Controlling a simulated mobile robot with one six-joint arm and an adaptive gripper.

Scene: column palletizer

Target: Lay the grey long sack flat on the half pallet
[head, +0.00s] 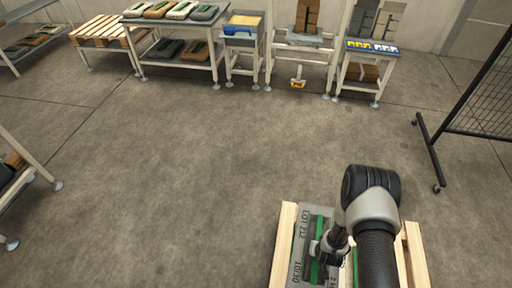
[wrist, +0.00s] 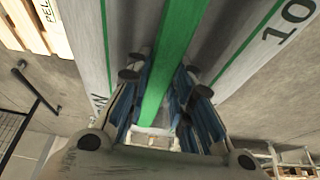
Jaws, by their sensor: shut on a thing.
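The grey long sack (head: 305,258), with green stripes and dark print, is at the bottom of the head view, over the half pallet (head: 284,245). Pale wooden boards of the pallet show on both sides of it. My gripper (head: 327,257) is shut on the sack, and my arm hides its right part. In the wrist view the sack (wrist: 235,50) fills the top, with the fingers (wrist: 160,70) on either side of its middle green stripe (wrist: 158,60). I cannot tell whether the sack touches the pallet.
A table with several sacks (head: 175,12), a wooden pallet (head: 98,30) and small stands (head: 368,50) line the back wall. A black mesh fence (head: 480,100) stands on the right. A shelf edge (head: 25,155) shows at left. The middle floor is clear.

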